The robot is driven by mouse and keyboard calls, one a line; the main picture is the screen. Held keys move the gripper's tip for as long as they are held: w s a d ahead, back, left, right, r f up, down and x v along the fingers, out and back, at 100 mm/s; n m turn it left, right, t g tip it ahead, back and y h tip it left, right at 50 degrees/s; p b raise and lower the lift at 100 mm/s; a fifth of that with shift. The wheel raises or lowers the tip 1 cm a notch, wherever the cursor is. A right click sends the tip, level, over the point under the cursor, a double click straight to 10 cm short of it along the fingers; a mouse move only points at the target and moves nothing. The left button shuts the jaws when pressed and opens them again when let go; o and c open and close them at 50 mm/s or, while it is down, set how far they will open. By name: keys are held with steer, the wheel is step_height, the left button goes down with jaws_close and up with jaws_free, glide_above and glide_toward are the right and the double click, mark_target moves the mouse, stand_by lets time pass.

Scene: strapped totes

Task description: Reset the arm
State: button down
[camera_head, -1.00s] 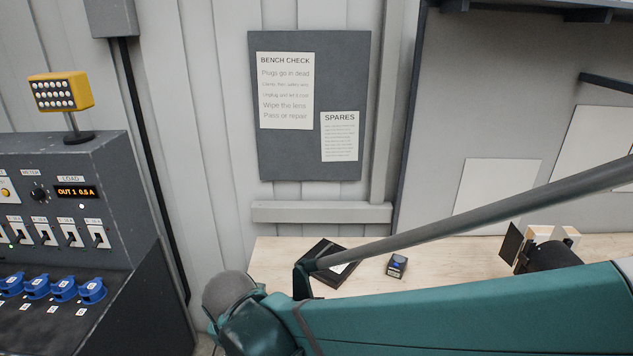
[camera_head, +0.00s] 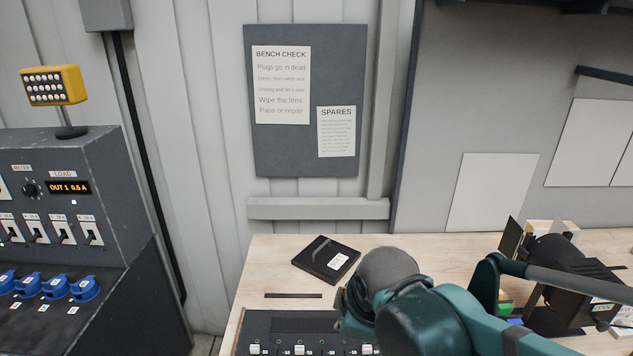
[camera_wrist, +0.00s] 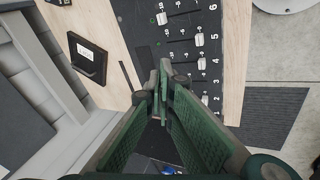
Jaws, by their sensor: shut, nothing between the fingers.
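My gripper (camera_wrist: 160,90) shows in the wrist view, its green fingers shut together with nothing between them. It is above the edge of a dark slider panel (camera_wrist: 150,32) on the wooden bench. The height of the fingertips over the panel is hard to tell. In the head view my arm reaches in from the right across the bench, and I cannot make out the fingers there.
A dark flat case (camera_head: 325,260) lies on the bench (camera_head: 262,262) left of my arm. The slider panel (camera_head: 262,322) is at the bench's front. A black lamp-like unit (camera_head: 560,262) stands at the right. A grey console (camera_head: 120,200) with blue sockets stands left.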

steer(key=s+d+m+t+h+b, duration=0.1)
steer(key=s+d+m, duration=0.3)
steer(key=d+m, duration=1)
steer(key=shift+s+d+r+m+t+b, duration=0.15)
steer(key=shift+d+r+m+t+b, duration=0.25)
steer(key=shift+m+t+b, duration=0.25)
steer(key=shift+a, duration=0.1)
stand_by(2.6)
